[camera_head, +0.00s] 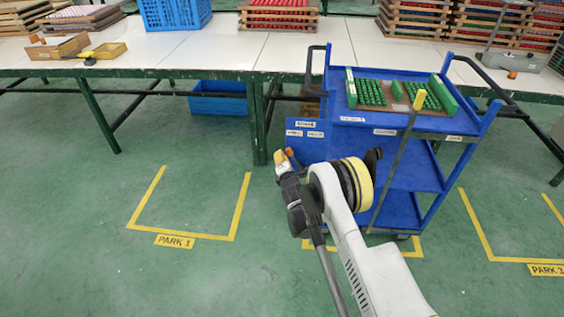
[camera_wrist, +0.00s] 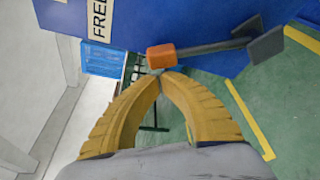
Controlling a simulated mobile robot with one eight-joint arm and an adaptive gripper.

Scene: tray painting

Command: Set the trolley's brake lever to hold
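The blue trolley (camera_head: 398,178) stands at the table's front edge. Its brake lever, a grey bar with an orange knob (camera_wrist: 161,56), shows in the wrist view; the knob also shows in the head view (camera_head: 290,153). The bar runs right from the knob to a dark grey block. A white label reading FREE (camera_wrist: 99,18) is on the blue panel left of the knob; other labels are cut off or too small to read. My gripper (camera_wrist: 164,74) has its yellow fingertips together, just below the knob in the picture, with nothing seen between them. Contact with the knob is unclear.
The trolley carries a tray of green pieces (camera_head: 370,92). A grey bar with a yellow tip (camera_head: 419,99) slants up its front. Green table legs (camera_head: 257,125) stand left of it. The floor at PARK 1 (camera_head: 174,241) is clear.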

